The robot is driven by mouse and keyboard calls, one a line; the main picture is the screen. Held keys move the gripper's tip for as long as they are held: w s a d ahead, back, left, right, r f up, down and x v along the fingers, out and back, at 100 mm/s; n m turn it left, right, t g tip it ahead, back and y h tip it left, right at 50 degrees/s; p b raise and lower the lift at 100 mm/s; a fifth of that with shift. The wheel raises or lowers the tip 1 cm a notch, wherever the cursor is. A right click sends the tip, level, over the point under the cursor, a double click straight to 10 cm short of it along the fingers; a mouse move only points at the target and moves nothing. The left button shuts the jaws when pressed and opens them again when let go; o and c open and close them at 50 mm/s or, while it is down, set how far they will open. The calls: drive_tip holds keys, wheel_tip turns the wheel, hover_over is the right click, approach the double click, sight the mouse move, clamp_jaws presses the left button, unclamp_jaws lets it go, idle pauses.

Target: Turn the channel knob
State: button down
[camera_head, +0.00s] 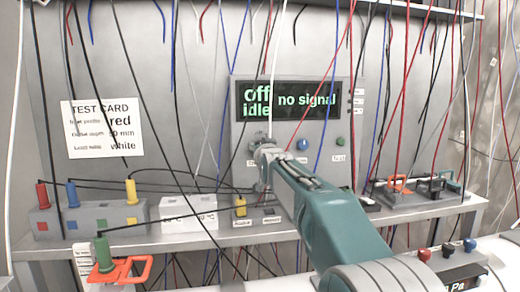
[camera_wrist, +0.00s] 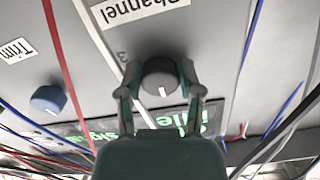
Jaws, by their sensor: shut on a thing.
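The channel knob (camera_wrist: 160,76) is a dark grey round dial with a white pointer line, under the label "Channel" in the wrist view. My gripper (camera_wrist: 159,82) has one finger on each side of the knob and is shut on it. In the head view my gripper (camera_head: 266,158) reaches the left part of the grey panel (camera_head: 245,132), and the arm hides part of the knob area. The panel's display (camera_head: 292,99) reads "off", "idle" and "no signal" in green.
A blue knob (camera_wrist: 48,98) labelled "Trim" sits beside the channel knob. A green button (camera_head: 340,142) is on the panel's right. Many loose cables hang across the panel. The shelf (camera_head: 200,243) holds plugs, sockets and clamps.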

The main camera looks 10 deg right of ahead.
drive_tip(key=m, duration=0.5)
drive_tip(key=shift+m, duration=0.4)
drive_tip(key=m, duration=0.6)
drive_tip(key=shift+a, duration=0.1)
drive_tip(key=m, duration=0.6)
drive_tip(key=shift+f+m, duration=0.15)
drive_tip(key=shift+m, duration=0.25)
drive_tip(key=m, duration=0.5)
drive_tip(key=shift+w+f, duration=0.1)
drive_tip(key=shift+f, duration=0.05)
drive_tip(key=shift+c, duration=1.3)
unclamp_jaws()
